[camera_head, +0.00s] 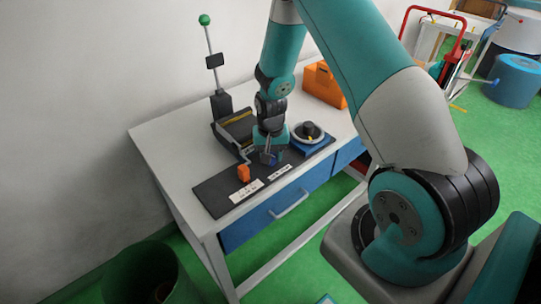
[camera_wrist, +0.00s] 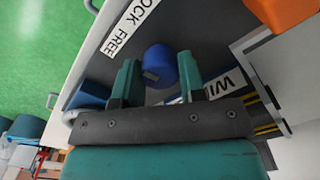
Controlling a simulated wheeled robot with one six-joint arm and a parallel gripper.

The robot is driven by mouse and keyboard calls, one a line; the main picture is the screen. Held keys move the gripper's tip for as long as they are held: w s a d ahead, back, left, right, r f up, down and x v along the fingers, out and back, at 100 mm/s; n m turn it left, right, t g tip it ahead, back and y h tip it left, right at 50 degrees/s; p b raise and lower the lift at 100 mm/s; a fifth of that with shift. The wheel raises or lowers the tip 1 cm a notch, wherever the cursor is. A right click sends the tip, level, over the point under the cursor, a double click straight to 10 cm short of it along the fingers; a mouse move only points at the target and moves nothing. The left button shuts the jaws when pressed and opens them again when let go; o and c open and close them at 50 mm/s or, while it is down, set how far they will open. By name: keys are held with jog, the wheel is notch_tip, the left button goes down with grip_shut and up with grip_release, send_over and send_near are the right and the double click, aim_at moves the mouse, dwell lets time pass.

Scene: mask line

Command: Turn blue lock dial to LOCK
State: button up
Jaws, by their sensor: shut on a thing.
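The blue lock dial (camera_wrist: 160,62) is a round blue knob on a dark panel in the wrist view. My gripper (camera_wrist: 159,70) has one teal finger on each side of it and is shut on it. A white label (camera_wrist: 130,24) reading "OCK FREE", its first letter cut off, lies beside the dial. A small dark mark shows low on the dial, but I cannot tell which word it points to. In the head view my gripper (camera_head: 269,157) is down at the panel, and the dial (camera_head: 266,158) is mostly hidden by it.
The dark panel (camera_head: 212,196) lies on a white table (camera_head: 160,139). An orange block (camera_head: 243,173) stands left of my gripper, and a blue-based black knob (camera_head: 310,130) right of it. A black device (camera_head: 235,129), a green-tipped lever (camera_head: 204,20) and an orange box (camera_head: 322,86) stand behind.

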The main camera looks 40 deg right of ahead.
jog(key=m, duration=1)
jog(key=shift+b, duration=0.4)
jog(key=shift+m, duration=0.4)
jog(key=o, duration=0.9)
notch_tip(320, 180, up, 18)
jog(key=shift+f+b, duration=0.25)
jog(key=shift+b, duration=0.35)
